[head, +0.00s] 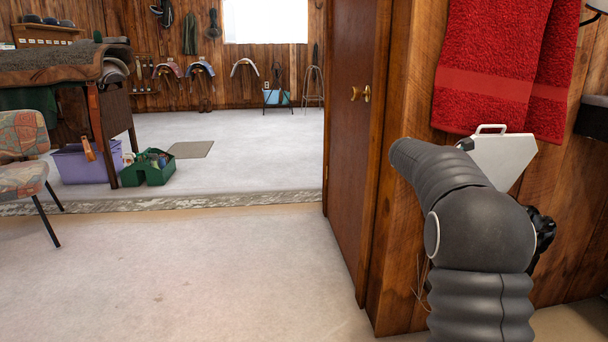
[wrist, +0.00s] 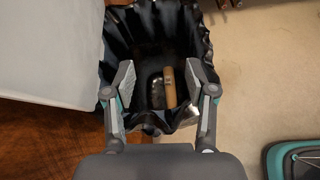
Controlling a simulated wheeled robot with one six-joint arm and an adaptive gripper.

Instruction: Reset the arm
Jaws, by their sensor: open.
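My gripper (wrist: 160,80) is open in the wrist view, its two fingers spread wide with nothing between them. It points down over a bin lined with a black bag (wrist: 136,22). Inside the bag lie a tan, rounded object (wrist: 169,88) and a dark, glossy object (wrist: 155,92). Both look lower than the fingertips. In the head view my dark arm is bent at the right, and it hides my gripper.
A red towel (head: 495,65) hangs over a white item with a handle (head: 505,155) beside my arm. A brown door (head: 355,130) is to the left. A green caddy (head: 147,172) and purple bin (head: 82,165) stand farther off. The floor at centre-left is clear.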

